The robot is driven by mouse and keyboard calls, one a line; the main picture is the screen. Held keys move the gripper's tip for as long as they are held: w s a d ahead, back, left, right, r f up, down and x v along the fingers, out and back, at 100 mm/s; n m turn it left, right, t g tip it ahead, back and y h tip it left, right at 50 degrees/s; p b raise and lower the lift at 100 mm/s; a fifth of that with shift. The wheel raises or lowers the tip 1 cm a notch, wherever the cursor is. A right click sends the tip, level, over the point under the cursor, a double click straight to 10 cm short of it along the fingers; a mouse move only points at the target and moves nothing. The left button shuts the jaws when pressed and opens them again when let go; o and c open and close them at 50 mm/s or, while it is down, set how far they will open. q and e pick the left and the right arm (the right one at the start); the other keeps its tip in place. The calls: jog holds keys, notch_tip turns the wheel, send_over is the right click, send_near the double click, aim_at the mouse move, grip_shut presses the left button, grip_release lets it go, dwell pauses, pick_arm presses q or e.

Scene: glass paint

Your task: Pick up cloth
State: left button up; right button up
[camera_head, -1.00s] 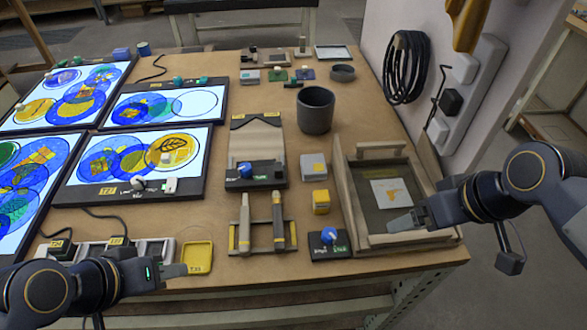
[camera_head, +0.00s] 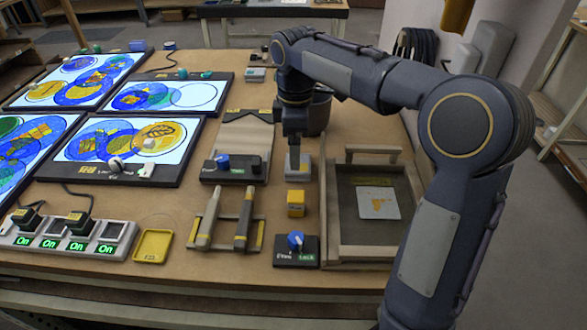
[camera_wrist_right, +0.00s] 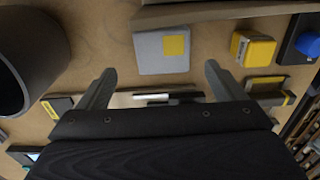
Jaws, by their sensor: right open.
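The cloth is a folded grey square with a yellow patch. In the head view the cloth (camera_head: 304,166) lies on the table behind the yellow block, partly hidden by my right gripper. In the right wrist view the cloth (camera_wrist_right: 150,50) lies flat near the top middle. My right gripper (camera_head: 296,158) points down over it. In the right wrist view the open fingers of the right gripper (camera_wrist_right: 158,70) are apart, one to each side of the cloth's near edge, with nothing between them. Whether they touch the cloth is unclear. My left gripper is out of view.
A dark cup (camera_head: 320,112) stands close behind the cloth. A yellow block (camera_head: 295,203) sits in front and a wooden-walled tray (camera_head: 333,215) is to the right. A blue-knobbed box (camera_head: 233,166) stands to the left. Lit glass panels (camera_head: 130,148) fill the left side.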

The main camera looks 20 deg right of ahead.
jog(key=f, duration=0.2)
jog(key=f+b, duration=0.1)
jog(key=f, duration=0.1)
jog(key=shift+s+d, duration=0.15)
jog(key=shift+s, duration=0.15)
jog(key=shift+f, duration=0.55)
jog(key=c, duration=1.1)
jog(key=shift+o, duration=0.2)
jog(key=shift+r, duration=0.1)
jog(key=shift+r, duration=0.55)
notch_tip(320, 180, up, 3)
jog(key=shift+f+p, duration=0.2)
jog(key=shift+p, duration=0.25)
jog(key=s+a+r, duration=0.6)
jog(key=s, duration=0.1)
jog(key=s+a+r+p, duration=0.1)
jog(key=s+a+r, duration=0.2)
jog(key=shift+s+a+r, duration=0.1)
jog(key=shift+s, duration=0.2)
